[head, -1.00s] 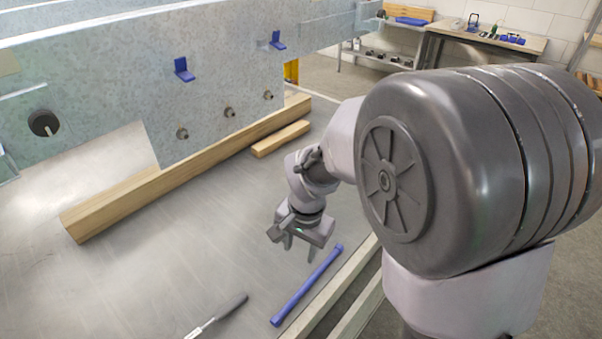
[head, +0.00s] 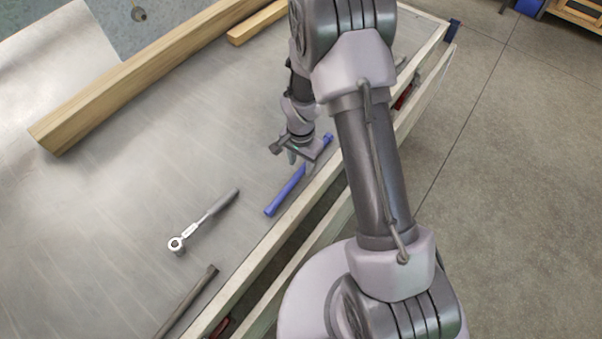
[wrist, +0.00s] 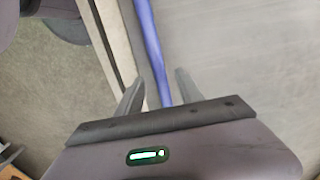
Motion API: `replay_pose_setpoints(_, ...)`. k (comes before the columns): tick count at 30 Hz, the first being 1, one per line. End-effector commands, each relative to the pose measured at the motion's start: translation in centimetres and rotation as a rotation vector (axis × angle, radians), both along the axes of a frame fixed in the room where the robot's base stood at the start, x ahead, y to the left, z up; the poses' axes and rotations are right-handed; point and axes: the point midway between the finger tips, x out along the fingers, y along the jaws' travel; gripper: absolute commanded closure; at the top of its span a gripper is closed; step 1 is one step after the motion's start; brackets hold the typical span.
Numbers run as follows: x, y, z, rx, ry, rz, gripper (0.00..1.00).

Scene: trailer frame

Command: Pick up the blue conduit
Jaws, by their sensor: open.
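The blue conduit (head: 286,193) is a thin straight tube lying on the grey table top near its front edge. My gripper (head: 301,161) is above the conduit and hides part of its middle; the far end shows past the gripper. In the wrist view the conduit (wrist: 150,40) runs down between the two open fingers of my gripper (wrist: 158,90), nearer the left finger. The fingers hold nothing. Whether they reach down beside the conduit or stay above it, I cannot tell.
A ratchet wrench (head: 204,220) and a dark rod (head: 187,301) lie nearby on the table (head: 110,220). A long wooden beam (head: 150,77) and a shorter wood block (head: 257,22) lie farther back. The table's pale edge rail (head: 262,255) runs close beside the conduit.

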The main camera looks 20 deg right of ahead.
Motion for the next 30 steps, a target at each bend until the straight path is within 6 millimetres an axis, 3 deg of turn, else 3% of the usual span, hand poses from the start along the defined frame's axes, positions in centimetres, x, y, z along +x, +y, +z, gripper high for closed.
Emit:
replay_pose_setpoints(1, -0.2, 0.0, -1.7, 0.0, 0.001, 0.001, 0.56)
replay_pose_setpoints(3, -0.2, 0.0, -2.9, 0.0, 0.002, 0.001, 0.56)
replay_pose_setpoints(10, -0.1, 0.0, -2.9, 0.001, -0.001, 0.001, 0.58)
replay_pose_setpoints(15, -0.1, 0.0, -2.9, 0.0, 0.0, 0.001, 0.91)
replay_pose_setpoints(17, -0.1, 0.0, -2.9, 0.0, 0.0, 0.001, 1.0)
replay_pose_setpoints(30, -0.1, 0.0, -2.4, 0.0, 0.0, 0.0, 1.0)
